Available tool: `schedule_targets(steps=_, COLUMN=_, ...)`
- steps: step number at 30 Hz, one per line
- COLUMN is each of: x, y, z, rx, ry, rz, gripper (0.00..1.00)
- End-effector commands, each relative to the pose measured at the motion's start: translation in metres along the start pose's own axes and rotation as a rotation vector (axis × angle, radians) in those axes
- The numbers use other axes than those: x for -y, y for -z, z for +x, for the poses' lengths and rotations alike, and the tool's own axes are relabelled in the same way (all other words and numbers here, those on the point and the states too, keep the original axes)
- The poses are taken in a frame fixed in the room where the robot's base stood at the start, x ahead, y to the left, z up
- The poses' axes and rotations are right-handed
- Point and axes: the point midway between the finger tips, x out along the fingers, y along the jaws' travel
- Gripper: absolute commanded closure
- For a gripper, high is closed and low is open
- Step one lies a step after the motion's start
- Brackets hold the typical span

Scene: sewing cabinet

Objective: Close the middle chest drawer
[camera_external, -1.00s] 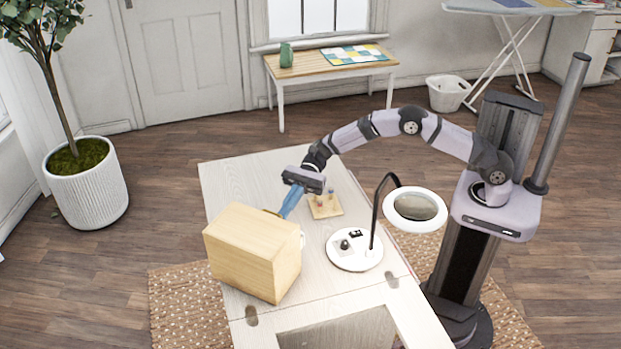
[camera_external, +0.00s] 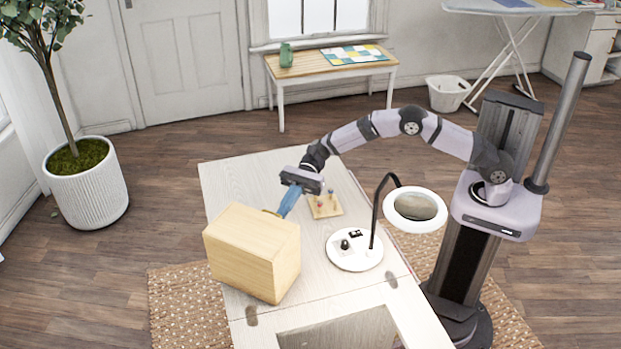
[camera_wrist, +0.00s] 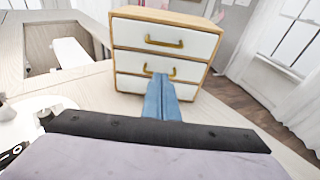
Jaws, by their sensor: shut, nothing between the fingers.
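The small wooden chest (camera_external: 240,255) stands on the pale table, its back toward the external camera and its drawer side toward my arm. In the wrist view, its three white drawer fronts have brass handles. The middle drawer (camera_wrist: 132,63) looks about flush with the top drawer (camera_wrist: 135,33). My gripper's blue fingers are together and empty, their tips (camera_wrist: 161,78) at the middle drawer's handle (camera_wrist: 175,73), seemingly touching its front. The fingers hide part of the bottom drawer (camera_wrist: 130,84). In the external view, my gripper (camera_external: 285,209) reaches the chest's drawer side.
A ring lamp (camera_external: 416,207) on a round white base (camera_external: 354,250) stands right of the chest. A small wooden board (camera_external: 326,207) with pegs or spools lies behind it. The table (camera_external: 240,175) is clear at the far left. An opening (camera_external: 345,335) lies at the near end.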

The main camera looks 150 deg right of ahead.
Motion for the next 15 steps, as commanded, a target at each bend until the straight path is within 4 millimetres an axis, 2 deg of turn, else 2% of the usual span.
schedule_targets(steps=1, x=0.001, y=-0.003, z=-0.012, rx=0.000, ry=0.005, rz=0.002, gripper=1.00)
schedule_targets(steps=9, x=0.002, y=0.000, z=-0.065, rx=0.001, ry=0.007, rz=-0.001, gripper=1.00)
schedule_targets(steps=15, x=0.002, y=0.000, z=-0.095, rx=0.001, ry=0.006, rz=-0.001, gripper=1.00)
